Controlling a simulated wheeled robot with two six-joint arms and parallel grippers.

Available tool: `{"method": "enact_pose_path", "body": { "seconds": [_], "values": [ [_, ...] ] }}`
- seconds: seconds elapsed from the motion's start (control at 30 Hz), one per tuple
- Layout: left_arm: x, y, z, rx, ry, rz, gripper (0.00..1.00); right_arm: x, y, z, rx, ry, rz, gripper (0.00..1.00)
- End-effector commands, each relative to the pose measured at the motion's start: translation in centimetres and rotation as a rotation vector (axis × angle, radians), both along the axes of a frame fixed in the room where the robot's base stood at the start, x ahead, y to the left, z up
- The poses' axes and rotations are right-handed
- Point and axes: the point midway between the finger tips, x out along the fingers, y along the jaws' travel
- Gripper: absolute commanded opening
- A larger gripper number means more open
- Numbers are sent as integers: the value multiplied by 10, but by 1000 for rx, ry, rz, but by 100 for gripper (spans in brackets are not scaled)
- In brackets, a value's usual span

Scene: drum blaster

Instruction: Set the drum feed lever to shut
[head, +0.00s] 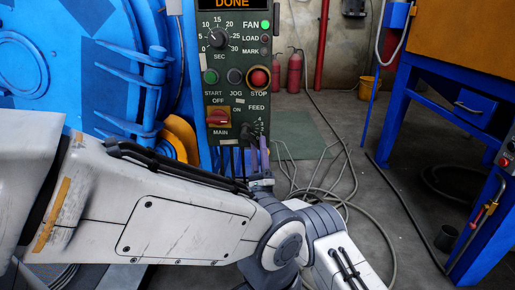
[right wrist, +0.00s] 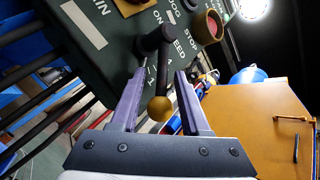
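The feed lever has a black hub (right wrist: 154,42) and a dark arm ending in a yellow ball knob (right wrist: 160,108) in the right wrist view. My right gripper (right wrist: 161,74) is open, its two purple-grey fingers on either side of the lever, with gaps beside the knob. In the head view the lever (head: 248,131) shows dark beside the FEED label, low on the green control panel (head: 225,92). My right gripper (head: 262,153) is just below it, partly hidden by my arm. Scale figures show near the lever; its exact setting is unclear. My left gripper is out of view.
The panel also carries a red MAIN switch (head: 218,118), a red STOP button (head: 259,78) and a timer knob (head: 217,38). Blue drum machinery (head: 60,60) stands left. Hoses (head: 345,150) lie on the floor; a blue frame (head: 420,75) stands right.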

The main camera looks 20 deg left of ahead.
Motion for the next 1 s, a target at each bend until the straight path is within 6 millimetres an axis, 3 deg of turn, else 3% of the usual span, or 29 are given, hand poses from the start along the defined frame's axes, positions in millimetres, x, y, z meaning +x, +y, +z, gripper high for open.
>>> {"method": "enact_pose_path", "body": {
  "seconds": [0.23, 0.7, 1.0],
  "values": [
    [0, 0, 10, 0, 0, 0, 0, -8, -3, -7, -2, 1, 2, 46],
    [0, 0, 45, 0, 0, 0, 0, -58, -25, -70, -1, 1, 1, 46],
    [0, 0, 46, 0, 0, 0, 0, -64, -28, -79, 0, 0, 0, 46]
  ]
}}
